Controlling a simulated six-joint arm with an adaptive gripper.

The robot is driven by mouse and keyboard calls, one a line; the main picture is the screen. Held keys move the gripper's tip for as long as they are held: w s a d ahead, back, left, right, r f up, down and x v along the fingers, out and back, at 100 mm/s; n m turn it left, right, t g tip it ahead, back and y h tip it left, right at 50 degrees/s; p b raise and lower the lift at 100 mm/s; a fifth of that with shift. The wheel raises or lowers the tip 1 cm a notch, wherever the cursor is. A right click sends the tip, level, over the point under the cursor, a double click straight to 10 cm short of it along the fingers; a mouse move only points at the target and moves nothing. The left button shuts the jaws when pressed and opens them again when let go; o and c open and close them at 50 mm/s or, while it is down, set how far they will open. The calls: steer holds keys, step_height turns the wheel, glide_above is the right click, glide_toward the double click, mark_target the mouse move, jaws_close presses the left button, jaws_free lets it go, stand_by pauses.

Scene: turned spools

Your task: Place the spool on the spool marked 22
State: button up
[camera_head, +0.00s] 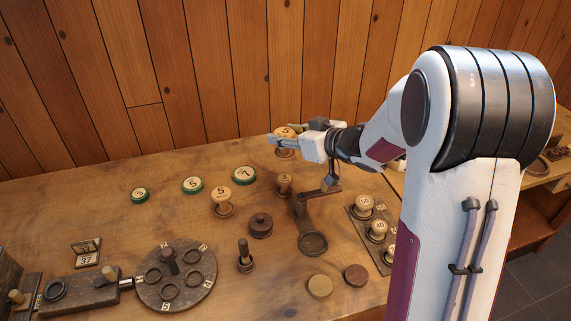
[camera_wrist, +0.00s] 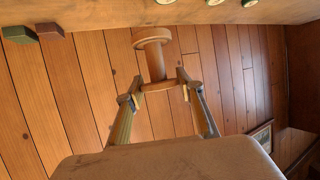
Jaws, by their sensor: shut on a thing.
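My gripper (camera_head: 284,139) is shut on a pale wooden spool (camera_head: 285,131), held above the back of the bench near the plank wall. Its pale top has a dark mark that looks like a 5; its lower flange shows below the fingers. In the wrist view, the fingers (camera_wrist: 158,87) grip one end flange of the spool (camera_wrist: 154,62), and its stem and other flange point away from my gripper. I cannot read 22 on any spool.
Green-rimmed discs (camera_head: 244,175) lie left of the held spool. A rack (camera_head: 357,235) holds several spools by my arm. A round ring board (camera_head: 177,291) lies front left.

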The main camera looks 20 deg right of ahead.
mark_target(288, 149)
steer(key=shift+f, duration=2.2)
steer(key=shift+f, duration=1.85)
steer(key=shift+f, duration=0.15)
steer(key=o, duration=1.1)
